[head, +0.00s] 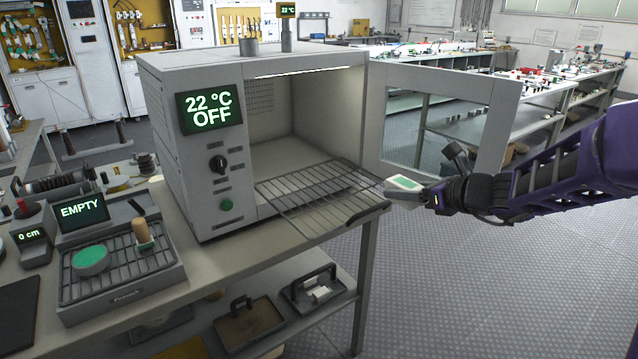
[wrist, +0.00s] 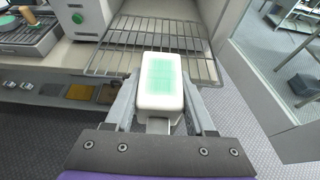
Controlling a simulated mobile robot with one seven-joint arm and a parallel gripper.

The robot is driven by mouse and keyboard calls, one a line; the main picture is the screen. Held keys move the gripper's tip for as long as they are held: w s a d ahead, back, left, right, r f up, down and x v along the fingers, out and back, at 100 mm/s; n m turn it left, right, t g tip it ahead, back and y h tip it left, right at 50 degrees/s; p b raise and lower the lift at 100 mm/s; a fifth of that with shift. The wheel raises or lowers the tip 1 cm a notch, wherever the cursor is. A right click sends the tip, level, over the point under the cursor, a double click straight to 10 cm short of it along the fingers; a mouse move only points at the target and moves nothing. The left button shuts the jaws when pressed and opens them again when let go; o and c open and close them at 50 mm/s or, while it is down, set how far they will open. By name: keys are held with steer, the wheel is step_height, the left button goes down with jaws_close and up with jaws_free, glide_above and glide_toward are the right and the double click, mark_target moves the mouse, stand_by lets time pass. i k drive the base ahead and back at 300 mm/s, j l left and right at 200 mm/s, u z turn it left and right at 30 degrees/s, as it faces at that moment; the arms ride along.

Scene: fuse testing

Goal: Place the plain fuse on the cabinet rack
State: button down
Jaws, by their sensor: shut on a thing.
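My gripper (head: 424,199) is shut on the plain fuse (head: 404,184), a white block with a pale green face on top. It is at the right front corner of the cabinet rack (head: 310,192), a wire shelf pulled out of the open grey cabinet (head: 205,130). In the wrist view the fuse (wrist: 162,82) sits between the fingers, with the rack (wrist: 165,42) just beyond it. I cannot tell whether the fuse touches the rack. The rack is empty.
The cabinet's door (head: 448,110) stands open to the right, behind my arm. The cabinet display (head: 209,107) reads 22 °C OFF. A tray (head: 125,292) with a green-topped disc and a wooden-handled tool stands left on the bench. Open floor lies in front.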

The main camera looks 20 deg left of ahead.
mark_target(326, 186)
steer(key=i+j, duration=0.15)
steer(key=j, duration=0.2)
steer(key=i+j, duration=0.35)
steer(key=j, duration=0.3)
